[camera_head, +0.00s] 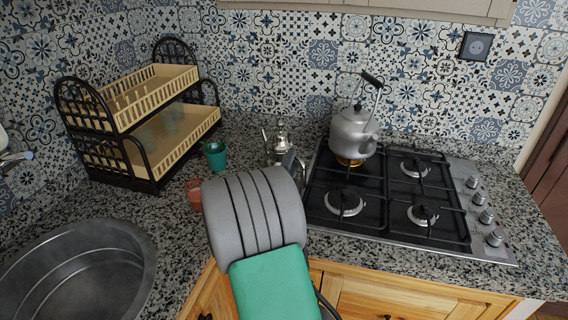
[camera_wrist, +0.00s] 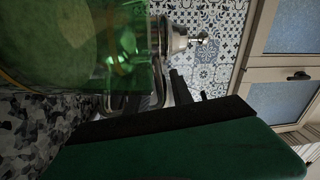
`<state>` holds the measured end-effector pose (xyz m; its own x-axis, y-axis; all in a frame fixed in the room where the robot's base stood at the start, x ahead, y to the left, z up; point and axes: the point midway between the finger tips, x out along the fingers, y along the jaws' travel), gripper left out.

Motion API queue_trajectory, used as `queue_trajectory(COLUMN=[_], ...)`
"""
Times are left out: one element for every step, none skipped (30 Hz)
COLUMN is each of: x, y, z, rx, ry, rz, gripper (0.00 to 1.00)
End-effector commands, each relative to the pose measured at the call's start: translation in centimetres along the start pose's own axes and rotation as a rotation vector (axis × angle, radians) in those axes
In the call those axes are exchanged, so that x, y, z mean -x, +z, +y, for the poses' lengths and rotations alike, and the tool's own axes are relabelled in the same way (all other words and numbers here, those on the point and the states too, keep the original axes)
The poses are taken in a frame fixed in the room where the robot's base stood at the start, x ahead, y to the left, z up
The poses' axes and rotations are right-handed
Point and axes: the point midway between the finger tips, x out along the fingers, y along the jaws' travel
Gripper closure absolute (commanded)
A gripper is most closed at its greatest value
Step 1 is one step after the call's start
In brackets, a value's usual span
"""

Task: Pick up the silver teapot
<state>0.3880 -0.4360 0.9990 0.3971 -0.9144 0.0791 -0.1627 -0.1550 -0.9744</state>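The silver teapot (camera_head: 281,140) stands on the granite counter left of the stove, its lid knob upright. Its lower part is partly hidden by my arm. In the wrist view, which is turned sideways, a shiny metal body with a knob, likely the teapot (camera_wrist: 176,40), shows beyond a large green see-through thing (camera_wrist: 80,45) close to the camera. My gripper (camera_head: 291,162) is mostly hidden behind my grey and green arm, close to the teapot's front right. Dark finger parts of my gripper show in the wrist view (camera_wrist: 183,90). I cannot tell its opening or whether it touches the teapot.
A larger grey kettle (camera_head: 353,132) stands on the back left burner of the black stove (camera_head: 375,205). A teal cup (camera_head: 216,158) and a reddish cup (camera_head: 194,194) stand left of the teapot. A dish rack (camera_head: 150,180) and a sink (camera_head: 140,235) are further left.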

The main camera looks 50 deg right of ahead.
Motion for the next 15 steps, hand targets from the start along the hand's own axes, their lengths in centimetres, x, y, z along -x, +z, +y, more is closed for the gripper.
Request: queue_trajectory(x=[0.01,0.01,0.01,0.01,0.02,0.02,0.02,0.02,0.02,0.02,0.02,0.02,0.02,0.02,0.02], y=[0.0,0.0,0.0,0.01,0.01,0.0,0.01,0.0,0.01,0.01,0.01,0.01,0.0,0.01,0.0], z=[0.0,0.0,0.0,-0.01,0.0,0.0,-0.01,0.0,0.0,0.0,0.0,0.0,0.0,0.01,0.01], rx=[0.0,0.0,0.0,0.0,0.0,0.0,0.0,0.0,0.0,0.0,0.0,0.0,0.0,0.0,0.0], ry=[0.0,0.0,0.0,0.0,0.0,0.0,0.0,0.0,0.0,0.0,0.0,0.0,0.001,0.001,0.001], rz=[0.0,0.0,0.0,0.0,0.0,0.0,0.0,0.0,0.0,0.0,0.0,0.0,0.0,0.0,0.0], gripper=[0.77,0.8,0.83,0.85,0.88,0.91,0.94,0.96,0.99,1.0,1.0,1.0,1.0,1.0,1.0])
